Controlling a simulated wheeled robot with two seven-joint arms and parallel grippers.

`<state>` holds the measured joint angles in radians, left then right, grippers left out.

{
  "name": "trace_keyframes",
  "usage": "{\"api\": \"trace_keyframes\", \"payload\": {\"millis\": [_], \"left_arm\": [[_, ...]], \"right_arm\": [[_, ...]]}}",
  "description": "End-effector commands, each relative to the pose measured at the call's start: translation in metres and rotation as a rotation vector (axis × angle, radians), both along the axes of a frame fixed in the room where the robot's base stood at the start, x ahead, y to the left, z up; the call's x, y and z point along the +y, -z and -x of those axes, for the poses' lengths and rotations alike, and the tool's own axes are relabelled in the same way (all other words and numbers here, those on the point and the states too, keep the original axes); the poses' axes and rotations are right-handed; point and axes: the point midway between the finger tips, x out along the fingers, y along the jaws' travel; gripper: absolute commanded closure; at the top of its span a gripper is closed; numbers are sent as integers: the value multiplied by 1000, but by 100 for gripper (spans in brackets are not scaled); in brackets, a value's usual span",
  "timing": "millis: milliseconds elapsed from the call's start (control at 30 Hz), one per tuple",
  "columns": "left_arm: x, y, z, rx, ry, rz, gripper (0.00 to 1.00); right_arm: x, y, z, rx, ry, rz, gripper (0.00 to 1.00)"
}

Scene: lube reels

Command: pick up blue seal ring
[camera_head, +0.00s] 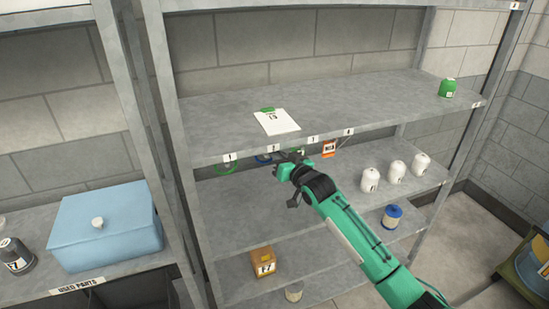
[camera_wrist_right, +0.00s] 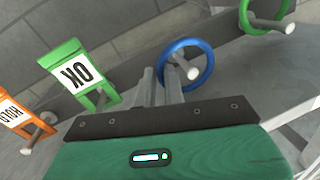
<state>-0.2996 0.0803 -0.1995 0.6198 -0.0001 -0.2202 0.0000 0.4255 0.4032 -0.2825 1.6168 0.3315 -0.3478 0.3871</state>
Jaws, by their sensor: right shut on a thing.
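The blue seal ring (camera_wrist_right: 206,68) is at the front edge of the shelf, and a metal peg (camera_wrist_right: 192,72) shows through its opening. In the head view only a small blue part of it (camera_head: 263,158) shows beside my right gripper (camera_head: 287,157). In the right wrist view the fingers of my right gripper (camera_wrist_right: 160,84) are shut on the ring's near left rim. The ring appears to be still around the peg. My left gripper is not in view.
A green ring (camera_wrist_right: 263,28) hangs on a peg to one side. On the other side are a green OK tag (camera_wrist_right: 80,74) and an orange HOLD tag (camera_wrist_right: 14,112). A clipboard (camera_head: 277,122) lies on the shelf above. White bottles (camera_head: 396,171) stand on the shelf below.

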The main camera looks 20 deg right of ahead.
Motion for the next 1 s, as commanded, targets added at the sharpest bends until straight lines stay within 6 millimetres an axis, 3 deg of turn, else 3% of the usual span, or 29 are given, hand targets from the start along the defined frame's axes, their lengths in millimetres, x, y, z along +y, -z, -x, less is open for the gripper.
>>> {"api": "trace_keyframes", "payload": {"millis": [633,800,1000], "left_arm": [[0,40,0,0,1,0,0],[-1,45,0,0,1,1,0],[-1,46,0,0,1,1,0]], "right_arm": [[-30,2,126,-1,-1,3,100],[-35,1,147,-2,-1,2,100],[-37,-1,157,-1,-1,1,100]]}}
